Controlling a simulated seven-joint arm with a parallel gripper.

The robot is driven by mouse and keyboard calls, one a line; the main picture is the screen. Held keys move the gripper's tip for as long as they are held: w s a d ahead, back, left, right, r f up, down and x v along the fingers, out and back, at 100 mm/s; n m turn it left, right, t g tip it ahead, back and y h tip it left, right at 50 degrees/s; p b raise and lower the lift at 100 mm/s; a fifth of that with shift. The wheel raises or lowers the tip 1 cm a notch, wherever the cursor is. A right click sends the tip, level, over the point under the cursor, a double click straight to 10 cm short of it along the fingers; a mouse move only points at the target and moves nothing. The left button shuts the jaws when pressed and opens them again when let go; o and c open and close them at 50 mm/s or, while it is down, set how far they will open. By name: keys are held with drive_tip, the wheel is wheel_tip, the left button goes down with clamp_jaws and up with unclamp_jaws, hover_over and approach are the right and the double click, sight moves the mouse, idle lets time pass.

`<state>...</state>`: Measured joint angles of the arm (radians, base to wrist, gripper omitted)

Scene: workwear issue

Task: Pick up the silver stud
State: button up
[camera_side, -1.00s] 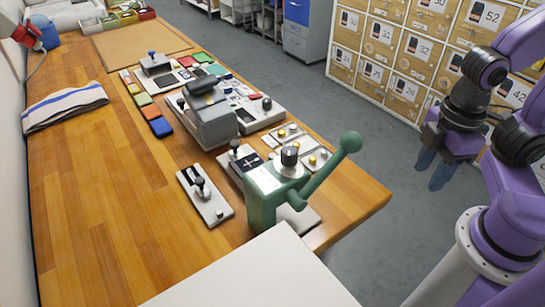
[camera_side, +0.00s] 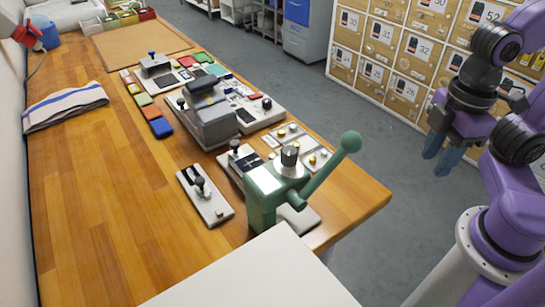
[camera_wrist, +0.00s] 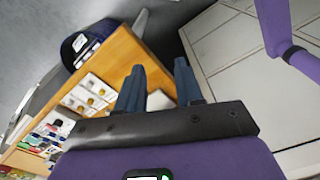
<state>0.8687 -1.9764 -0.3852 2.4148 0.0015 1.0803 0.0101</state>
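A pale tray (camera_side: 298,147) of small round studs, some gold and some silver-grey, sits near the right edge of the wooden bench. A silver-looking stud (camera_side: 322,152) shows at its right side, too small to make out well. The tray (camera_wrist: 88,96) also appears left of my fingers in the wrist view, where gold studs are clearest. My gripper (camera_side: 440,158) hangs over the floor, right of the bench and well away from the tray. Its two blue fingers (camera_wrist: 160,85) are apart with nothing between them.
A green hand press (camera_side: 265,200) with a long lever (camera_side: 330,170) stands in front of the tray. A grey machine (camera_side: 212,122) stands behind it to the left. A shelf of numbered boxes (camera_side: 400,60) is beyond the arm. The bench's left side is mostly clear.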

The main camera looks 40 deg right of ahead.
wheel_tip(320, 180, up, 5)
drive_tip(key=w, duration=0.1)
drive_tip(key=w+a+r+h, duration=0.1)
drive_tip(key=w+a+r, duration=0.2)
drive_tip(key=w+a, duration=0.85)
drive_tip(key=g+h, duration=0.1)
drive_tip(key=h, duration=0.1)
hover_over(272, 155)
drive_tip(key=w+a, duration=0.1)
drive_tip(key=a, duration=0.1)
drive_tip(key=shift+n, duration=0.4)
wheel_tip(272, 155, down, 20)
drive_tip(key=shift+w+a+f, duration=0.15)
drive_tip(key=shift+f, duration=0.05)
drive_tip(key=shift+s+d+x, duration=0.15)
drive_tip(key=shift+s+x, duration=0.05)
drive_tip(key=shift+x, duration=1.1)
drive_tip(key=shift+s+d+x, duration=0.15)
drive_tip(key=shift+x, duration=1.15)
drive_tip(key=shift+r, duration=0.1)
